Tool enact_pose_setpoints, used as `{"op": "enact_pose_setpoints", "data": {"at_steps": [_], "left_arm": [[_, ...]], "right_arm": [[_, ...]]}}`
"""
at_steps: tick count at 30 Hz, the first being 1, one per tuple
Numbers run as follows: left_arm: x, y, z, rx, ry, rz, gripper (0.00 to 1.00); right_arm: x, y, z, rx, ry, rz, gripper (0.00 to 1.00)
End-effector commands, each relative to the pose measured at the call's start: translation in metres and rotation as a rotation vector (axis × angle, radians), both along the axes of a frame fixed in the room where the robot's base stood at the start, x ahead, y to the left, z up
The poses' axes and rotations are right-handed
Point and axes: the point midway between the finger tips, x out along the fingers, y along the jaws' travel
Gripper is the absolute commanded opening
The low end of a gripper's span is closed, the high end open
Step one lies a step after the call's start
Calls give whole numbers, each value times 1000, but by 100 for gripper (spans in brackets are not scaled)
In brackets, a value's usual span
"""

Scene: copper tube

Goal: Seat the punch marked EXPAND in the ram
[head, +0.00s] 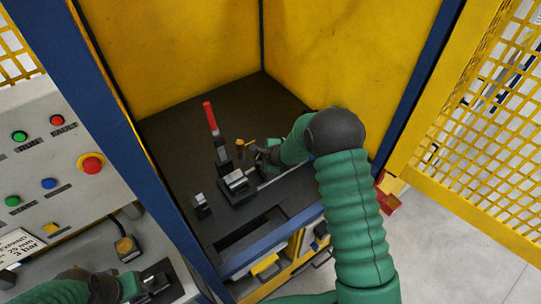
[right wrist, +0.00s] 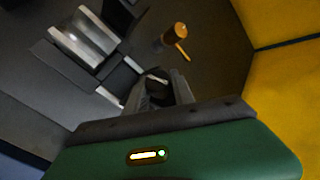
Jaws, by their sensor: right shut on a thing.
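My right gripper (head: 262,153) reaches over the dark machine bed from the right, beside the clamp. In the right wrist view its fingers (right wrist: 158,92) are shut on a small pale metal piece (right wrist: 155,77), mostly hidden between them. No marking on it can be read, so I cannot tell if it is the EXPAND punch. A brass-coloured T-shaped handle (right wrist: 175,38) stands just beyond the fingers, apart from them. I cannot make out the ram clearly. My left gripper (head: 155,283) is low at the left, over the front ledge; its jaws are unclear.
A red-handled clamp (head: 210,118) and silver-topped block (head: 235,180) stand on the bed (head: 180,135). A smaller block (head: 201,204) is left of them. Yellow walls and blue posts enclose the bed. A card reading EXPAND (head: 15,247) lies on the grey button panel.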

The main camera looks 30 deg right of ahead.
Motion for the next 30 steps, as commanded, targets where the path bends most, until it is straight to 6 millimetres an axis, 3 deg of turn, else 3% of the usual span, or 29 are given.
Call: {"op": "enact_pose_setpoints", "data": {"at_steps": [30], "left_arm": [[0,0,-1,0,0,1,36]], "right_arm": [[1,-4,8,-1,-6,-6,0]]}}
